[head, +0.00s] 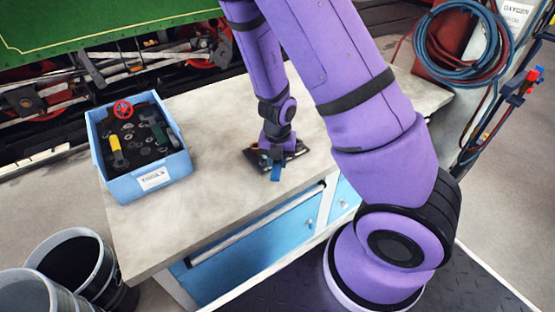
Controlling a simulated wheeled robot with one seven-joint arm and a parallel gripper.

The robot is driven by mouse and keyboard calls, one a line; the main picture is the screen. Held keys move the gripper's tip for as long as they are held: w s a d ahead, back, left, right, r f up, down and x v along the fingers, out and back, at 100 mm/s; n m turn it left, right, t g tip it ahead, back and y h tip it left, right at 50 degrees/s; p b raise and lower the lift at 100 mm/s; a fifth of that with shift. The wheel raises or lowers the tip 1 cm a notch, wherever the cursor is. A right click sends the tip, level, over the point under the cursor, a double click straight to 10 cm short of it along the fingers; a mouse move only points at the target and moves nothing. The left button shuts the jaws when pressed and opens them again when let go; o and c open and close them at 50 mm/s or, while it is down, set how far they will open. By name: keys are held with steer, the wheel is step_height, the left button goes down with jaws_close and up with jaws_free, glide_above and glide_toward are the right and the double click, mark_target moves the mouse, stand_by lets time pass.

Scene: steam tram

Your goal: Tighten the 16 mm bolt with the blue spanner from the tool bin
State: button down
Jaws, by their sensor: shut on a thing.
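My gripper (275,157) points down over the worktop at the middle of the view. It is shut on the blue spanner (276,173), of which only a short blue piece shows. A dark plate (254,158) lies under and around the gripper on the bench. The 16 mm bolt cannot be made out; the gripper covers much of the plate. I cannot tell whether the spanner touches anything on the plate. The light blue tool bin (186,163) with a label stands on the bench to the left, away from the gripper.
The bin holds a red handwheel (123,110), a yellow-handled tool (116,151), a dark green tool and several small dark parts. The grey worktop (215,200) is clear between bin and plate. Buckets (101,272) stand at lower left. Hoses (462,80) and gas bottles are at right.

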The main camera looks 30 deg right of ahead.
steer(key=shift+r, duration=0.85)
stand_by(0.9)
steer(key=shift+r, duration=1.4)
